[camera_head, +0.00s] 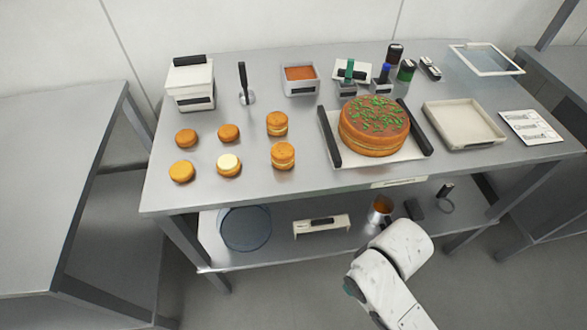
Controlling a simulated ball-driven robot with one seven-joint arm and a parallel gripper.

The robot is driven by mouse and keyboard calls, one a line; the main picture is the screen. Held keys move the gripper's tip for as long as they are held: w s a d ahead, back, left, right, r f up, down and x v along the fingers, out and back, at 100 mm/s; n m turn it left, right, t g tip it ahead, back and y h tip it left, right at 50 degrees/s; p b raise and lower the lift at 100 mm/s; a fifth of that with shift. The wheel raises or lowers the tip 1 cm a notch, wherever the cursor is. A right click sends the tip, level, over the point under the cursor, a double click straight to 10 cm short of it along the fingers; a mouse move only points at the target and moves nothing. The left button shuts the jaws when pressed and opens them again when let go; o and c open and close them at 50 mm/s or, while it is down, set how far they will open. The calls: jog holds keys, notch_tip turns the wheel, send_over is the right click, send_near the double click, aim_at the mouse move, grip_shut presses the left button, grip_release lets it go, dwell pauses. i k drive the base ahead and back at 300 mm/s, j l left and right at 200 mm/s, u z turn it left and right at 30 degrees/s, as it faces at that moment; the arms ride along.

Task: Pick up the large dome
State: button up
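A large bluish see-through round piece (245,228), which looks like the large dome, is on the lower shelf at the left. It is partly hidden under the front edge of the table top, and I cannot tell which way up it lies. My white arm (400,246) reaches in from the bottom right, in front of the lower shelf and well to the right of the round piece. No gripper fingers show.
The steel table top (240,190) holds several small round cakes, a large decorated cake (375,125) between dark bars, and trays. A white block (322,226) and a copper-coloured cup (381,208) share the lower shelf. Side tables stand left and right.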

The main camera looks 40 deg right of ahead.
aim_at(247, 229)
jog(key=i+j+u, duration=0.15)
jog(key=i, duration=0.5)
jog(key=u, duration=1.1)
